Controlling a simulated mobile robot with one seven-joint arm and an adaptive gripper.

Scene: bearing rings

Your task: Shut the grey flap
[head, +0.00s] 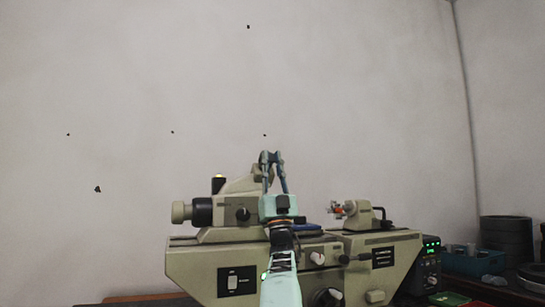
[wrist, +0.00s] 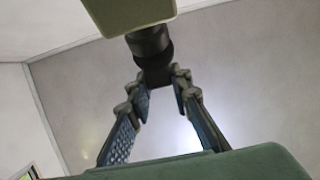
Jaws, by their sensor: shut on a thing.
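My gripper (head: 271,156) points upward in the head view, in front of the upper part of a beige-grey machine. A slanted grey piece (head: 240,183) rises behind its left finger; it may be the flap, but I cannot tell for certain. In the wrist view, my gripper (wrist: 161,82) has its fingertips on either side of the end of a dark round knob (wrist: 149,42). It is shut on this knob, which joins a pale beige-grey block (wrist: 128,14) at the top. In the head view, my fingers and arm hide the grip and part of the machine.
The wide machine body (head: 205,267) stands low in the middle, with knobs and a dark eyepiece-like barrel (head: 202,211) at left. A small fitting (head: 358,214) stands at right. A black box with green lights (head: 431,262) and a blue bin (head: 473,262) are farther right.

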